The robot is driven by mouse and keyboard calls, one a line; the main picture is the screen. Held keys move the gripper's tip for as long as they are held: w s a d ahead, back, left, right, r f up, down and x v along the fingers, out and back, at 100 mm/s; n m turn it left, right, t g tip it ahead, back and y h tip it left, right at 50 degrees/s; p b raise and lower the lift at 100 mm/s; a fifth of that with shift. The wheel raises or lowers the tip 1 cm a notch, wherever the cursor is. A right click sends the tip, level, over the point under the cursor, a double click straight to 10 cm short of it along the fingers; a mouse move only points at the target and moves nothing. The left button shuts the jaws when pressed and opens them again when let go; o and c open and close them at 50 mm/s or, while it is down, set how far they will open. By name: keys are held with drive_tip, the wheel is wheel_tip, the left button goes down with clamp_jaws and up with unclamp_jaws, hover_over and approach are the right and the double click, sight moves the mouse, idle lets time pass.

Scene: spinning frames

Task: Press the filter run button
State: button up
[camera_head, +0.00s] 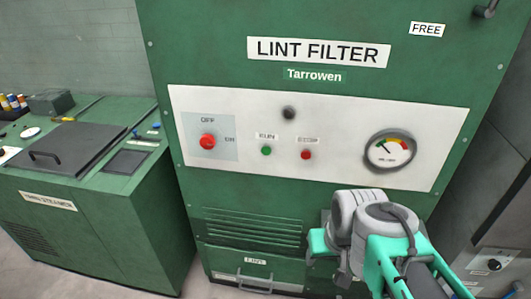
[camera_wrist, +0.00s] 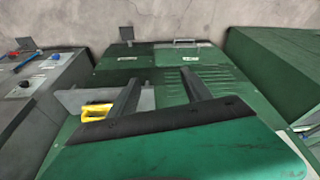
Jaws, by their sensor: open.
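The run button is a small green button (camera_head: 266,150) on the white control panel (camera_head: 345,118) of the green lint filter machine (camera_head: 225,45). The label above it is blurred but seems to read RUN. A red button (camera_head: 306,155) sits just right of it. In the head view my arm is at lower right, below the panel and apart from the buttons; my fingertips cannot be made out there. In the wrist view my gripper (camera_wrist: 160,78) is open and empty, its two dark fingers apart before the machine's lower front. The green button cannot be made out in the wrist view.
A red OFF/ON knob (camera_head: 207,141) is left of the buttons, a dark round fitting (camera_head: 289,113) above, and a round gauge (camera_head: 390,151) at right. A lower green steamer cabinet (camera_head: 85,235) stands at left. Vent slots (camera_head: 250,226) and a drawer lie below the panel.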

clamp_jaws()
idle(0.4)
idle(1.0)
